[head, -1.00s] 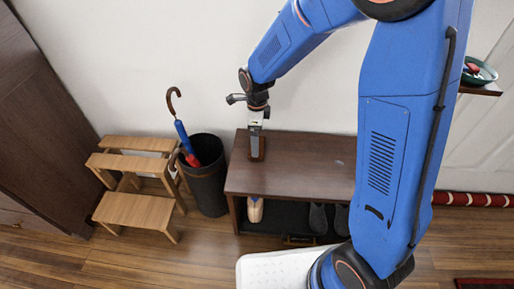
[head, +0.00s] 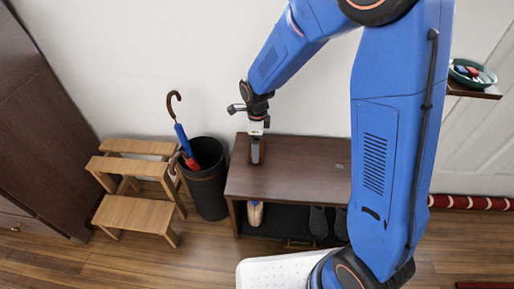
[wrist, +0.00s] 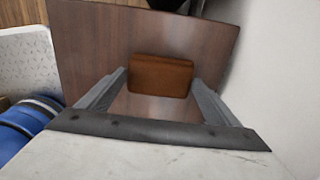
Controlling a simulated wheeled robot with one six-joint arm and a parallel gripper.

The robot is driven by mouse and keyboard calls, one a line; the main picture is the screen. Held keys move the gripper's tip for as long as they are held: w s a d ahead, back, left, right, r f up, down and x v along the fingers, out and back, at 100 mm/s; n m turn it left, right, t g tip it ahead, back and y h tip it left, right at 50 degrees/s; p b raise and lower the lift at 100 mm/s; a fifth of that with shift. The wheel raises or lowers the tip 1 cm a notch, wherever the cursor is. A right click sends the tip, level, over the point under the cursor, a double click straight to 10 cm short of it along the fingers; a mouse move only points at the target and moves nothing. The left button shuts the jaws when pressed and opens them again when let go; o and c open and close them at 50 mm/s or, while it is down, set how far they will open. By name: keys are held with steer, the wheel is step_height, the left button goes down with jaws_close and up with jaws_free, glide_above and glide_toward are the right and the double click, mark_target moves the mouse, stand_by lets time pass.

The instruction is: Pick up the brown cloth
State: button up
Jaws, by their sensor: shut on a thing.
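The brown cloth (wrist: 160,76) shows in the wrist view as a small, thick, block-like piece over the dark wooden bench (wrist: 90,60). My gripper (wrist: 159,78) has one finger on each side of it and is shut on it. In the head view my gripper (head: 256,160) points down at the left end of the bench top (head: 300,168). There the cloth is mostly hidden behind the fingers. I cannot tell whether it touches the bench.
A dark bin (head: 208,185) with an umbrella (head: 184,140) stands just left of the bench. A wooden step stool (head: 135,213) is further left. Shoes (head: 318,222) sit under the bench. A wall shelf at right holds a green bowl (head: 472,74). The bench's middle is clear.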

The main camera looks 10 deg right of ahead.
step_height(320, 180, up, 10)
stand_by(0.5)
steer(key=shift+f, duration=0.1)
steer(key=shift+o, duration=0.9)
steer(key=shift+d, duration=0.1)
